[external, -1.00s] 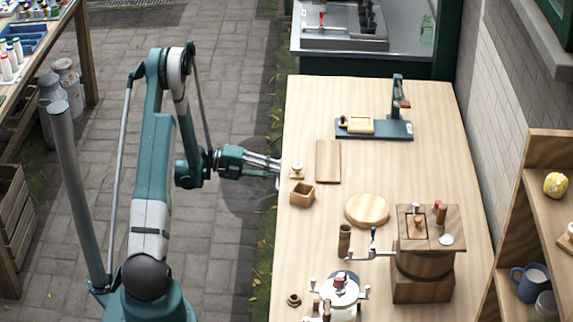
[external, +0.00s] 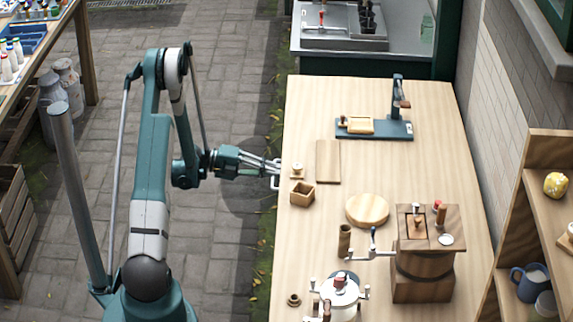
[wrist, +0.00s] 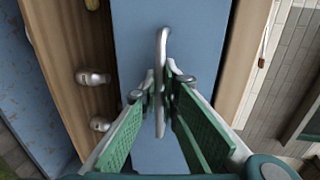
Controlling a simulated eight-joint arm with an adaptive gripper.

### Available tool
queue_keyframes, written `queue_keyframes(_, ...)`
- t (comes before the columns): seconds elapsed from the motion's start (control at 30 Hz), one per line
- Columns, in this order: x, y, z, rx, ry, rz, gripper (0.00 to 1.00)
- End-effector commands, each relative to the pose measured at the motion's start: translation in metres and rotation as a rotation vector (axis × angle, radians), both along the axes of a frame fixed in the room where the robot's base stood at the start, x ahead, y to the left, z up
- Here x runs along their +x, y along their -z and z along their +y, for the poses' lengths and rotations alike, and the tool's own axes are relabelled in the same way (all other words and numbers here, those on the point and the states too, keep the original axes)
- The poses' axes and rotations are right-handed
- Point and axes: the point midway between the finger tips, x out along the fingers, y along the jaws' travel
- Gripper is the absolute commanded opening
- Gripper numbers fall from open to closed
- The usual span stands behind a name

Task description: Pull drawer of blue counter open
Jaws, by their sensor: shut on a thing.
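The drawer's blue front (wrist: 205,50) fills the middle of the wrist view, with wooden frame on both sides. A pale metal bar handle (wrist: 162,45) stands out from it, running up and down in that view. My gripper (wrist: 163,78) is shut on the handle, with one green-padded finger on each side of it. In the external view my gripper (external: 272,166) is at the left edge of the wood-topped counter (external: 310,235), and a bit of the handle (external: 274,183) shows just below the fingertips. The drawer's front is hidden there, so I cannot tell how far out it is.
On the counter top are a small wooden box (external: 302,193), a wooden board (external: 328,162), a round board (external: 367,210), a wooden churn (external: 423,270) and a white pot (external: 341,292). Paved floor (external: 235,255) left of the counter is free.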

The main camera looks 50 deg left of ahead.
Motion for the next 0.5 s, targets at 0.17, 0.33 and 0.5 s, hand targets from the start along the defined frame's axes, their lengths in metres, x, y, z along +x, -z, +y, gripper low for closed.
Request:
queue_keyframes(0.17, -0.021, 0.001, 0.023, 0.000, -0.004, 0.000, 0.00)
queue_keyframes(0.33, -0.049, 0.001, 0.051, -0.001, -0.005, 0.001, 0.00)
queue_keyframes(0.5, -0.080, 0.001, 0.083, 0.000, -0.005, 0.000, 0.00)
